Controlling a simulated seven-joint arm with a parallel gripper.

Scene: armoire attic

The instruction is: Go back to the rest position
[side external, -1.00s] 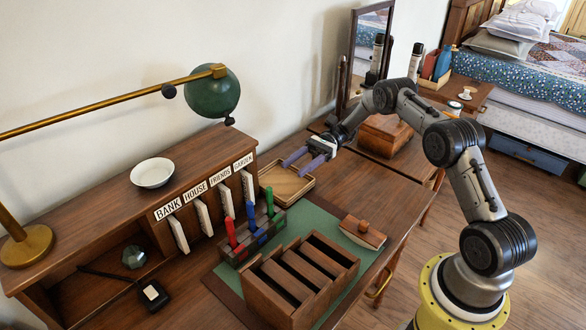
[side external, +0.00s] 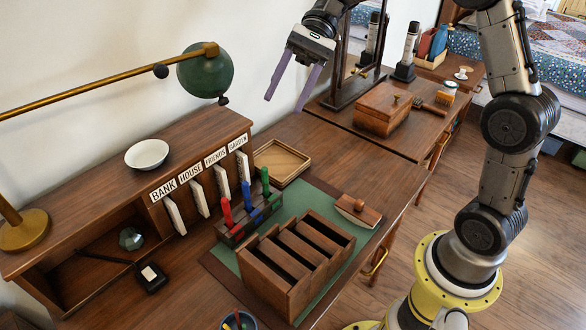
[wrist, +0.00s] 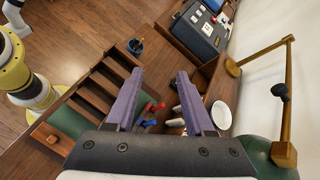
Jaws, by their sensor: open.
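My gripper (side external: 287,92) is high above the desk in the side external view, its two purple fingers apart and pointing down, with nothing between them. It hangs above the back part of the desk, above and behind the shallow wooden tray (side external: 296,178). In the wrist view my gripper (wrist: 164,80) shows its open fingers over the desk, with the slotted wooden box (wrist: 90,82) to their left and the red and blue handles below and between them.
The green lamp (side external: 205,72) reaches over the labelled letter shelf (side external: 205,150), where a white bowl (side external: 147,154) stands. The slotted box (side external: 262,262), handle rack (side external: 236,232) and wooden blotter (side external: 357,210) occupy the desk. A mirror (side external: 365,50) and lidded box (side external: 382,108) stand behind.

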